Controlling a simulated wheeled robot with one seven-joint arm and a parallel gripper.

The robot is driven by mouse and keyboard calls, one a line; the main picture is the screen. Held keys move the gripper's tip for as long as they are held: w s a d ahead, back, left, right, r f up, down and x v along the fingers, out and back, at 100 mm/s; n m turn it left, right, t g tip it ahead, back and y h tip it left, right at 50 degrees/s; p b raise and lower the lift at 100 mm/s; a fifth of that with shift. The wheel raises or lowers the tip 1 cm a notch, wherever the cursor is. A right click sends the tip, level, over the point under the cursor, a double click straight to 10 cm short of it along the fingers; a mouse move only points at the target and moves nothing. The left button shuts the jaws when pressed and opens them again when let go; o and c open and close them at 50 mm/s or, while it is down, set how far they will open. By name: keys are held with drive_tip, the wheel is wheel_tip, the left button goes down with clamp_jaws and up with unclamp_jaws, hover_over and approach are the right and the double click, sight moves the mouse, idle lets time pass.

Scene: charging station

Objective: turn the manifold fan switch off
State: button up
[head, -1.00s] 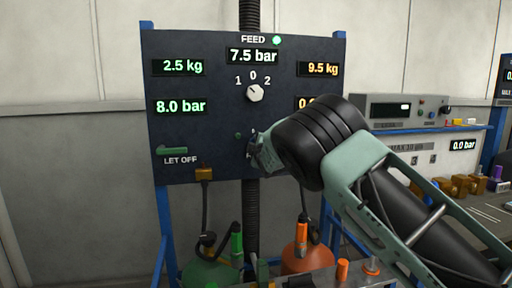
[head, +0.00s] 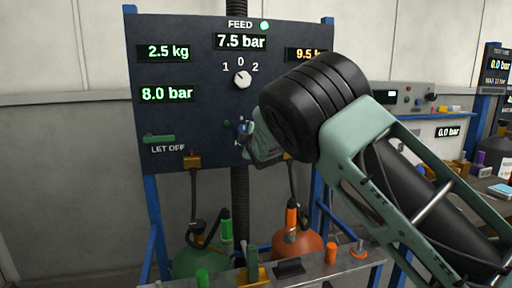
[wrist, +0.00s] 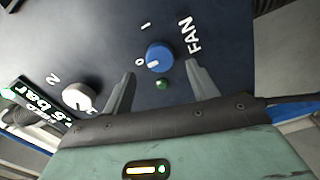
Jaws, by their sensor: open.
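The fan switch is a blue round knob (wrist: 159,57) on the dark panel (wrist: 95,35), beside the word FAN and the marks 0 and 1. Its white pointer mark is on the side toward the 0. A small green lamp (wrist: 162,84) sits next to it. My gripper (wrist: 160,75) is open, its two fingers either side of the knob's line in the wrist view, with the knob seen between and just beyond the tips. No contact shows. In the head view my gripper (head: 254,145) is close to the panel and the blue knob (head: 242,127) is partly hidden by it.
A white feed knob (head: 242,79) sits above on the panel, and shows at left in the wrist view (wrist: 78,97). A green let-off handle (head: 159,138) is at lower left. Green and orange bottles stand below, behind a metal bench (head: 318,268).

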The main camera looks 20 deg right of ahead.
drive_tip(key=s+b, duration=0.2)
drive_tip(key=s, duration=1.1)
drive_tip(key=shift+s, duration=0.1)
drive_tip(key=s+a+f+m+g+y+p, duration=0.25)
drive_tip(key=s+a+f+g, duration=0.2)
drive_tip(key=s, duration=0.55)
drive_tip(key=s+a+f+m+g+y+p, duration=0.1)
drive_tip(key=s+a+f+m+g, duration=0.25)
drive_tip(key=s+f+g, duration=0.4)
drive_tip(key=s+d+g+h, duration=0.1)
drive_tip(key=s+g, duration=0.2)
drive_tip(key=s, duration=1.1)
drive_tip(key=s+d+r+m+g+h+p, duration=0.1)
drive_tip(key=s+g+h, duration=0.1)
drive_tip(key=s, duration=1.2)
drive_tip(key=shift+s+m+g+p, duration=0.3)
drive_tip(key=shift+g, duration=0.2)
